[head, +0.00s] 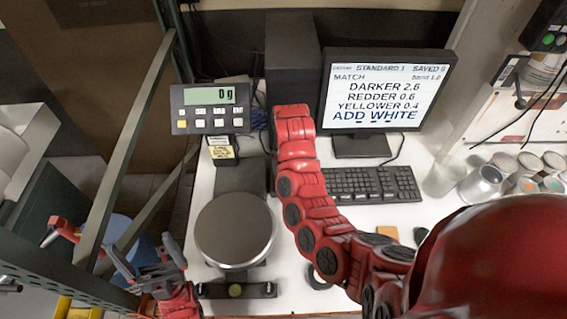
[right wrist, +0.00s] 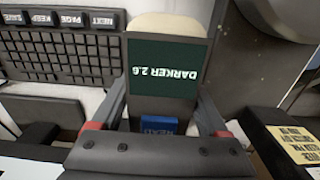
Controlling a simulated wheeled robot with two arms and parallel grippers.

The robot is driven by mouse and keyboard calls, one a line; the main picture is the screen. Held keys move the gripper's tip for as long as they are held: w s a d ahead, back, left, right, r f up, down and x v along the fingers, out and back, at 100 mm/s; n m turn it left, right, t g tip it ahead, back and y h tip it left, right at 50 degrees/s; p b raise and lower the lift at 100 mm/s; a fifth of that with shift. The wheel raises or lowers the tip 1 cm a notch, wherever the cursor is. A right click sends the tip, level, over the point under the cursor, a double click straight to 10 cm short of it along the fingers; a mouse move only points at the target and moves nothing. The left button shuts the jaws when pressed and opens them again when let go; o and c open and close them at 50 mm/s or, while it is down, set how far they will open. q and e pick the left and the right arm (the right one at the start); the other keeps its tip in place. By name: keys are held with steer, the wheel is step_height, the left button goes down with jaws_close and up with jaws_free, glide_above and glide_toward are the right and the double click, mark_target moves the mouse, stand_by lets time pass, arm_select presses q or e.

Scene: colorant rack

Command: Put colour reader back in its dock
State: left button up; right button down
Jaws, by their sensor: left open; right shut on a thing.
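The colour reader (right wrist: 163,72) shows in the right wrist view as a dark body with a green-black screen reading "DARKER 2.6" upside down, a pale end and a blue button. My right gripper (right wrist: 163,105) is shut on it, with a finger along each side. In the head view my right arm reaches to the desk's back, left of the keyboard; its gripper and the reader are hidden there. My left gripper (head: 147,260) is open and empty at the lower left, beside the desk's left edge. I cannot pick out the dock in either view.
A round scale plate (head: 235,230) and its display (head: 211,108) reading 0 g stand left of my right arm. A monitor (head: 385,92), keyboard (head: 372,184) and dark box (head: 292,62) are at the back. Cups and jars (head: 482,184) stand right. Metal rack posts (head: 120,150) rise left.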

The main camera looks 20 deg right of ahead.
steer(key=w+b, duration=0.2)
steer(key=w, duration=0.1)
steer(key=w+b, duration=0.1)
steer(key=shift+w+d+f, duration=0.25)
steer(key=shift+w+r+b, duration=0.1)
steer(key=shift+w+b, duration=0.4)
steer(key=shift+w, duration=0.05)
step_height(320, 180, down, 3)
steer(key=shift+s+r+b, duration=0.1)
steer(key=shift+b, duration=0.25)
steer(key=shift+f, duration=0.35)
steer(key=shift+f, duration=0.15)
jaws_free()
